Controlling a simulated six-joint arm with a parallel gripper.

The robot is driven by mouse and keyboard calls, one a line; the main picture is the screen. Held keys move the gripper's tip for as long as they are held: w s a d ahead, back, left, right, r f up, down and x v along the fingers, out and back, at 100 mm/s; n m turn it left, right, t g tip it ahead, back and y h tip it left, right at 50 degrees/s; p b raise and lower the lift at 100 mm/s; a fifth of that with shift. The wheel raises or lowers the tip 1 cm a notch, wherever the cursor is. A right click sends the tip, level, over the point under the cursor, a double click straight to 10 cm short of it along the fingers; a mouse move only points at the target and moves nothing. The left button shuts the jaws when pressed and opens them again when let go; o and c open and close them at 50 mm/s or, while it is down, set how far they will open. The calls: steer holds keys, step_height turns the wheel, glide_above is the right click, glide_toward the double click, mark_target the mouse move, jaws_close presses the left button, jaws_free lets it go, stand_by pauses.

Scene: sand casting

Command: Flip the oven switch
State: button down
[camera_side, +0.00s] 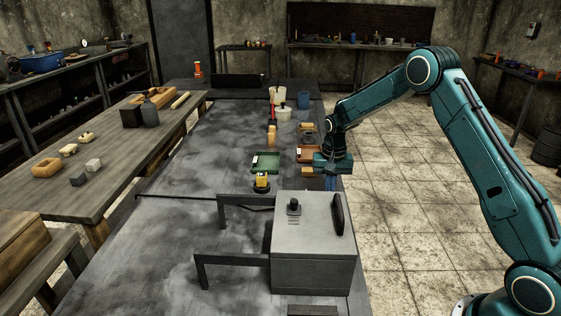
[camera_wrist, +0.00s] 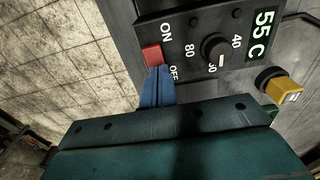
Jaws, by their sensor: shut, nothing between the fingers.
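The oven is a grey box (camera_side: 312,245) with a black handle, at the near end of the dark table in the side view. Its control panel (camera_wrist: 185,30) shows in the wrist view, with a red switch (camera_wrist: 152,54) between the ON and OFF labels, a black dial (camera_wrist: 215,47) and a display reading 55 C (camera_wrist: 263,35). My gripper (camera_wrist: 158,72) has its blue fingers together and empty. The fingertips overlap the switch's lower edge, by OFF; I cannot tell whether they touch. In the side view my gripper (camera_side: 331,184) is just behind the oven, which hides the panel.
A yellow and black object (camera_side: 262,182) stands left of my gripper. A green tray (camera_side: 265,163) and a brown tray (camera_side: 307,153) lie beyond the oven. A dark bracket-like frame (camera_side: 230,256) stands at the oven's left. The table's left part is mostly clear.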

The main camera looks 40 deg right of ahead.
steer(key=shift+s+a+f, duration=0.1)
steer(key=shift+s+f, duration=0.05)
steer(key=shift+f, duration=0.05)
steer(key=shift+s+a+r, duration=0.15)
steer(key=shift+s+a, duration=0.35)
steer(key=shift+r, duration=0.55)
step_height(320, 180, up, 13)
steer(key=s+a, duration=0.1)
steer(key=shift+s+a, duration=0.15)
stand_by(0.3)
